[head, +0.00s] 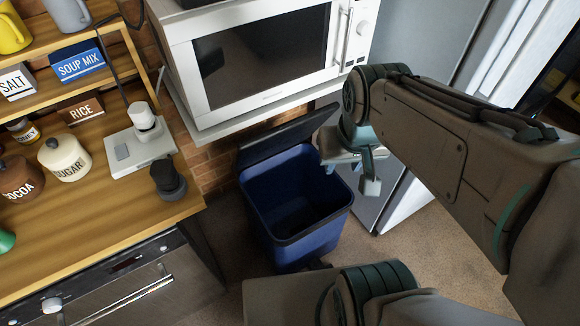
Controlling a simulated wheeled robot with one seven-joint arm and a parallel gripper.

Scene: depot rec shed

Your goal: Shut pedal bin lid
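The pedal bin (298,222) is dark blue with a black rim and stands on the floor. Its black lid (284,137) is up, tilted back behind the opening, and the inside looks empty. My gripper (350,178) is over the bin's right back corner, to the right of the lid. Its two fingers look spread apart, with nothing seen between them. I cannot tell whether it touches the bin or the lid.
A microwave (268,62) on a shelf (250,121) overhangs the lid from behind. A wooden counter (95,215) with jars stands left, above an oven (140,285). A grey fridge-like cabinet (420,40) is behind my arm. Carpeted floor (425,245) is free to the right.

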